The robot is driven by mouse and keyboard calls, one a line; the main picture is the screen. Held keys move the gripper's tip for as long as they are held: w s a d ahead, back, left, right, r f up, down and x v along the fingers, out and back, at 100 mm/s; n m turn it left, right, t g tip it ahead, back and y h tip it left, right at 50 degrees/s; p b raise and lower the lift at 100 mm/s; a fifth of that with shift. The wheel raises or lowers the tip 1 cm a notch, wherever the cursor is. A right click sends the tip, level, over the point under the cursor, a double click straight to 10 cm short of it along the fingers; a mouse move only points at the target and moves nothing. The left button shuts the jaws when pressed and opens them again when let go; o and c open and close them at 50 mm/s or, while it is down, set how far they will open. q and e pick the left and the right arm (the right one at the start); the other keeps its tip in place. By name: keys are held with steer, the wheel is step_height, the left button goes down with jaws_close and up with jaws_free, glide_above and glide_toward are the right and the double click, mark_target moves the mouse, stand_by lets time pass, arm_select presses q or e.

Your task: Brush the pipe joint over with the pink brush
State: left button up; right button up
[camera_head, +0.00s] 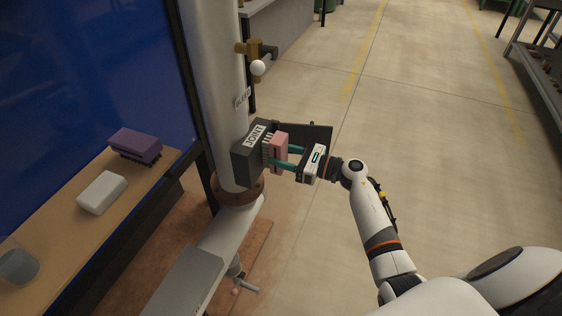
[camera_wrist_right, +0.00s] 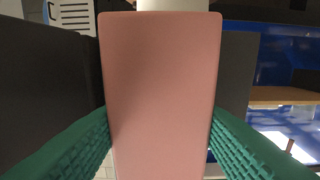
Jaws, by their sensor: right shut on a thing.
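The pipe joint is a dark grey block (camera_head: 245,164) labelled "JOINT" on the upright grey pipe (camera_head: 213,75) in the head view. My right gripper (camera_head: 276,156) is shut on the pink brush (camera_head: 280,143), with a green finger on each side of it. The brush's bristles face the joint block and appear to be at its right face; I cannot tell if they touch. In the right wrist view the pink back of the brush (camera_wrist_right: 160,90) fills the middle between the green fingers and hides most of the joint. My left gripper is not in view.
A wooden shelf (camera_head: 60,235) at the left holds a purple brush (camera_head: 135,145), a white block (camera_head: 102,192) and a grey cup (camera_head: 18,267). A dark plate (camera_head: 312,137) stands behind the gripper.

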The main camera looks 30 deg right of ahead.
steer(key=shift+w+d+f+b, duration=0.2)
steer(key=shift+d+f+b, duration=0.2)
steer(key=shift+d+b, duration=0.4)
steer(key=shift+s+a+p, duration=0.2)
steer(key=shift+s+a, duration=0.25)
steer(key=shift+a, duration=0.2)
steer(key=shift+s+a+p, duration=0.2)
steer(key=shift+s+a, duration=0.25)
steer(key=shift+a, duration=0.2)
